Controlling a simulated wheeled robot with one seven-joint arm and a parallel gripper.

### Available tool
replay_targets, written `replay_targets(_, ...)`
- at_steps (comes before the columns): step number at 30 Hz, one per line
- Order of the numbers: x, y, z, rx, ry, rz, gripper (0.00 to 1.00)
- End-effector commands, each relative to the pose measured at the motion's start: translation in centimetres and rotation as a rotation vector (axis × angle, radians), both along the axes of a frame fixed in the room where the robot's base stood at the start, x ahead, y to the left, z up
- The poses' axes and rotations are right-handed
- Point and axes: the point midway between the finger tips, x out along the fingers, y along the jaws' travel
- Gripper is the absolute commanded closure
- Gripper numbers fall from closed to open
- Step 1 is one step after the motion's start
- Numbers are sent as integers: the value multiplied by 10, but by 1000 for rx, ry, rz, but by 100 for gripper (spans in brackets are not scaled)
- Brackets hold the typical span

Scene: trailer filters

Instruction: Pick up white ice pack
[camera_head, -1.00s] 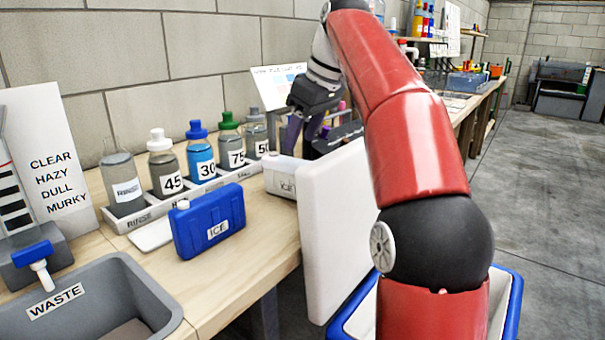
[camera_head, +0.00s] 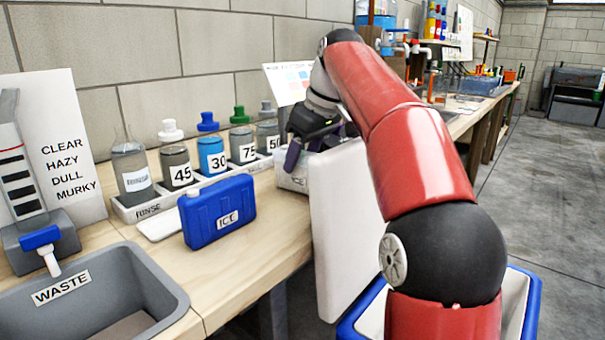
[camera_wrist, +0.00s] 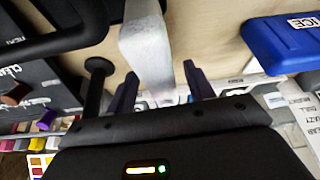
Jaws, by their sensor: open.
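The white ice pack (camera_head: 287,182) stands on the wooden bench behind the upright white panel, which hides its right part. Its ICE label shows partly. In the wrist view the white ice pack (camera_wrist: 147,50) is a pale block running from the top edge down between the fingers. My gripper (camera_head: 305,148) is just above the pack in the head view, pointing down, with its purple fingers apart. In the wrist view my open gripper (camera_wrist: 160,85) has one finger on each side of the block. I cannot tell whether either finger touches it.
A blue ice pack (camera_head: 218,212) stands to the left of the white one. A rack (camera_head: 155,208) of labelled bottles runs along the wall. The white panel (camera_head: 345,225) stands upright on the right, close to my gripper. A grey waste basin (camera_head: 160,290) is at front left.

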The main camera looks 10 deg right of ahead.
Motion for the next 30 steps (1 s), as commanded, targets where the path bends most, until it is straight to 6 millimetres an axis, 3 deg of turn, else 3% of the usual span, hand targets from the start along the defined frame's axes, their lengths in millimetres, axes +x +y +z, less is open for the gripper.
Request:
replay_targets(5, 0, 0, -2, 0, 0, 0, 50)
replay_targets(16, 0, 0, -2, 0, 0, 0, 98)
replay_targets(30, 1, 0, 9, 0, -3, 0, 100)
